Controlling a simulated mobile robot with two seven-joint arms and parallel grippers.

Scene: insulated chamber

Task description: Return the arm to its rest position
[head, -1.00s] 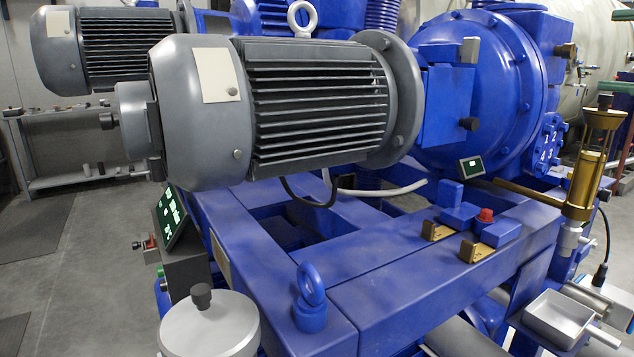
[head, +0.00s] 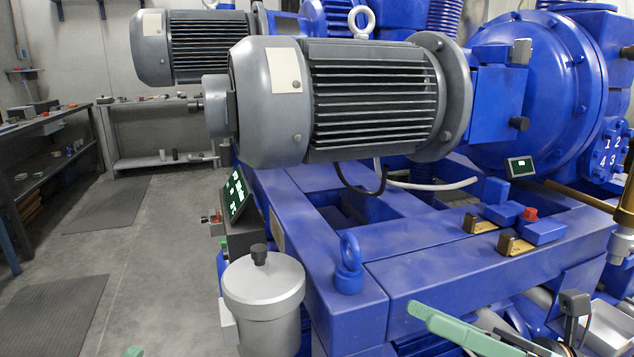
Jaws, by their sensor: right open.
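My right gripper (head: 468,328) shows at the bottom right. A long pale-green finger points up and left over the front of the blue frame, and the rest runs out of the picture. It is open, and I see nothing held in it. Only a small green tip (head: 133,352), perhaps of my left gripper, shows at the bottom edge on the left; its jaws are hidden.
A blue machine frame (head: 330,262) carries a grey motor (head: 370,100) and fills the middle and right. A grey lidded canister (head: 262,290) stands at its front left corner. A metal tray (head: 610,325) is at lower right.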

